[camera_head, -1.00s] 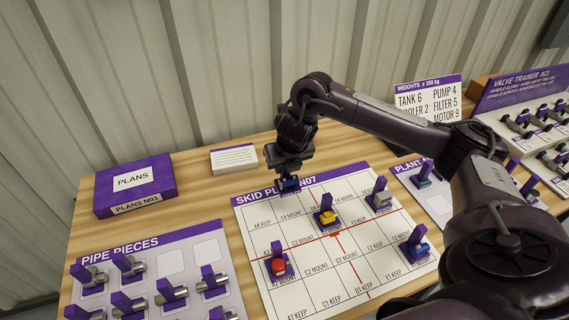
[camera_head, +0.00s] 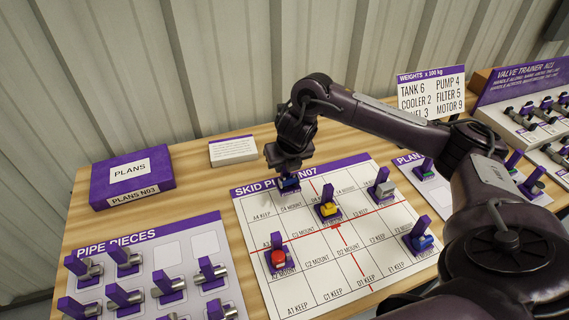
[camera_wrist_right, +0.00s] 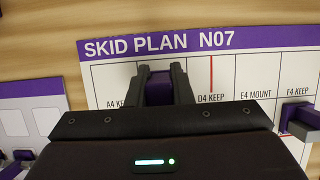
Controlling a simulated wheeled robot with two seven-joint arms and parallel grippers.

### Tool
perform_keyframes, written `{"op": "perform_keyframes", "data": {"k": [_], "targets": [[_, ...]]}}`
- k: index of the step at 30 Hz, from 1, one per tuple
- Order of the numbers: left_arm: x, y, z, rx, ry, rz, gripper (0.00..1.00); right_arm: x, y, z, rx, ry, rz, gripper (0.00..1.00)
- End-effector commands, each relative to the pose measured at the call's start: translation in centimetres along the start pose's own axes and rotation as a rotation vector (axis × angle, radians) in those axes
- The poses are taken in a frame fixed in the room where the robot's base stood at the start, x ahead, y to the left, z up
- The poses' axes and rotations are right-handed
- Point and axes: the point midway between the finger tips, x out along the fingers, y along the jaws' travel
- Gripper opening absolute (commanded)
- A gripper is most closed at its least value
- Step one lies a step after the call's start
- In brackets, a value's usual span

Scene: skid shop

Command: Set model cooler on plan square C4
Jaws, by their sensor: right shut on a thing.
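My right gripper (camera_head: 289,174) is shut on the purple upright handle of a small model with a blue part, the model cooler (camera_head: 290,187). Its handle (camera_wrist_right: 159,87) shows between the two fingers in the right wrist view. The gripper holds it over the back row of the skid plan board (camera_head: 330,279), at square C4, between the A4 and D4 squares. The C4 square is mostly hidden by the gripper and model. I cannot tell whether the model touches the board. My left gripper is not in view.
Other models stand on the plan: a yellow one (camera_head: 328,209), a red one (camera_head: 278,258), a grey one (camera_head: 384,189) and a blue one (camera_head: 420,240). A pipe pieces board (camera_head: 204,240) lies left. A purple plans box (camera_head: 131,182) and a weights sign (camera_head: 431,92) stand behind.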

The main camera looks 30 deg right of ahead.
Motion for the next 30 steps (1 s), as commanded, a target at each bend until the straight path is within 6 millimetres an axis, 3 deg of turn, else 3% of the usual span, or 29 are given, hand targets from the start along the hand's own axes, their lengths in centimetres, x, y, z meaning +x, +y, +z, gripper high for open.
{"op": "perform_keyframes", "data": {"k": [22, 30], "targets": [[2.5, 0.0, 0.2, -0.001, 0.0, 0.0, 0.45, 3.1, 0.0, -1.3, 0.001, -0.001, 0.0, 0.0], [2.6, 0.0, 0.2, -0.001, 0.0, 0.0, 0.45, 3.2, 0.0, -1.3, 0.001, -0.001, 0.0, 0.0]]}}
